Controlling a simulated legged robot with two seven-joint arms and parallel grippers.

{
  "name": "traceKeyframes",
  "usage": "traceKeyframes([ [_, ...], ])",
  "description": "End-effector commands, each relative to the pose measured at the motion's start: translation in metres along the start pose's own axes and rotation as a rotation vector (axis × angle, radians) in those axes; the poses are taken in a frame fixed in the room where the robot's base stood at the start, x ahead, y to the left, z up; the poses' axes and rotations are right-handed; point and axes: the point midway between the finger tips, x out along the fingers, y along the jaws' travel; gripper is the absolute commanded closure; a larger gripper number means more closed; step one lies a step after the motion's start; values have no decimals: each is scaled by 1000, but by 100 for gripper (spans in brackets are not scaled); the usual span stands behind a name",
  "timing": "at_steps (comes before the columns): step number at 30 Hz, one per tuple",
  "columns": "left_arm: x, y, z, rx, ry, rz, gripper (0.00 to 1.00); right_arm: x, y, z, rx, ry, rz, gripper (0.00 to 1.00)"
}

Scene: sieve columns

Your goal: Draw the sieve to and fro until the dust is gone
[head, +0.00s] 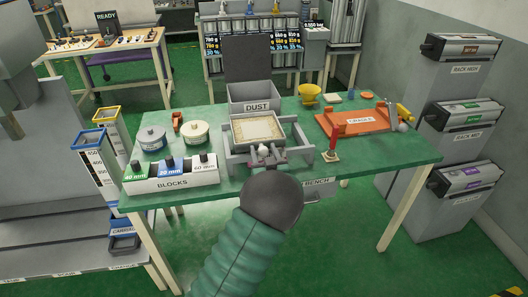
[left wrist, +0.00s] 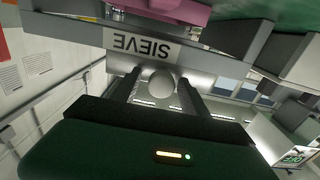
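The sieve (head: 258,129), a square tray with a pale, speckled bed, sits in a grey frame (head: 229,163) at the middle of the bench. A pale round knob is at its near side. My left gripper (head: 264,157) reaches the knob from the front. In the left wrist view the knob (left wrist: 161,83) lies between the two dark fingers (left wrist: 158,92), with a gap seeming to show on each side, so the gripper looks open around it. The upside-down SIEVE label (left wrist: 141,45) is beyond. My right gripper is not in view.
A grey DUST box (head: 256,106) stands behind the sieve. Tins (head: 195,133) and a BLOCKS tray (head: 172,179) are left; an orange tray (head: 357,120) and a red-handled stand (head: 332,148) are right. The bench's front right is clear.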

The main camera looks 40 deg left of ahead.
Motion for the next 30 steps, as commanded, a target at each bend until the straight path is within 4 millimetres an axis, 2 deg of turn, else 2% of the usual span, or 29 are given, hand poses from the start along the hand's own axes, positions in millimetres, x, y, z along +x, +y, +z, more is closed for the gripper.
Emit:
traceKeyframes([
  [7, 0, 0, 0, 0, 0, -1, 48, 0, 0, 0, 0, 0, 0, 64],
  [11, -14, 0, 0, 0, -2, 0, 48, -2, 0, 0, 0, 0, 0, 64],
  [14, -37, 1, -1, 1, -2, 3, 48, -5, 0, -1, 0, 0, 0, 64],
  [24, -135, 2, 0, 3, -2, 4, 48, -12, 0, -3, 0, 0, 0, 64],
  [27, -154, 2, 1, 1, -2, 3, 48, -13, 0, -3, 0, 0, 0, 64],
  [30, -164, 1, 1, 2, 0, 0, 48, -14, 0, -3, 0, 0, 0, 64],
])
